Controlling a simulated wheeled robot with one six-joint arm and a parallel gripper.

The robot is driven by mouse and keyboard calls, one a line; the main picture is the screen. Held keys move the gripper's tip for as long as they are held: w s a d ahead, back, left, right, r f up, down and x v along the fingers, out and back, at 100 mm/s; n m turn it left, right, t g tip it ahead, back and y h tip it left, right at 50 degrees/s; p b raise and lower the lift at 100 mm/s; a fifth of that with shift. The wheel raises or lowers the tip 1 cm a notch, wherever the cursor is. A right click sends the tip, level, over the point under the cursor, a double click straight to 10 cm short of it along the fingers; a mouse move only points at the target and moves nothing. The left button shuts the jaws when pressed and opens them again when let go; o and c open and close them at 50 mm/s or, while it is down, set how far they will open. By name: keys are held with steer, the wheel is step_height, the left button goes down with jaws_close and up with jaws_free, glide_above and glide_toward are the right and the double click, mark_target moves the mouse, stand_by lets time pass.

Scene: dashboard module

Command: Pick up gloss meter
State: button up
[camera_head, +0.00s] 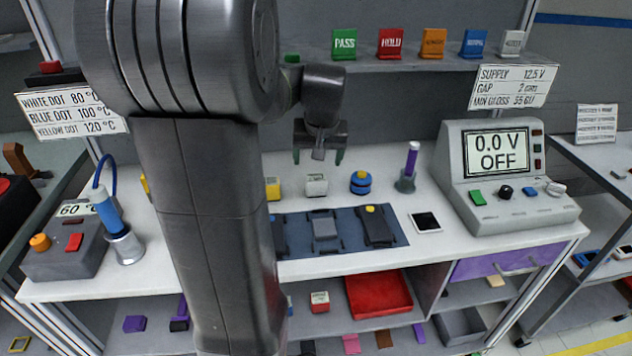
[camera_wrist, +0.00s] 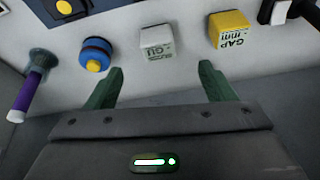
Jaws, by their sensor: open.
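The gloss meter, a small white block marked GU (camera_head: 316,185), stands on the white bench top behind the dark blue mat. My gripper (camera_head: 318,157) is above and apparently behind the block, pointing down. In the wrist view my gripper (camera_wrist: 161,70) is open, with two green fingers spread and nothing between them.
A yellow GAP block (camera_wrist: 230,30) and a blue round item (camera_wrist: 96,54) flank the gloss meter. A purple-handled tool (camera_head: 411,162) stands in a holder to the right. The dark mat (camera_head: 295,248) carries modules in front. A shelf (camera_head: 400,62) with coloured signs runs behind.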

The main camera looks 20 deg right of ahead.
mark_target(316, 177)
steer(key=shift+n, duration=0.8)
steer(key=x, duration=0.8)
steer(key=shift+w+d, duration=0.15)
steer(key=shift+w, duration=0.2)
steer(key=shift+w+d+p+x, duration=0.15)
steer(key=shift+p+x, duration=0.1)
steer(key=shift+x, duration=1.15)
steer(key=shift+w+d+p+x, duration=0.15)
steer(key=shift+d+p+x, duration=0.05)
steer(key=shift+x, duration=1.2)
steer(key=shift+r, duration=0.15)
steer(key=shift+c, duration=0.5)
steer(key=c, duration=1.1)
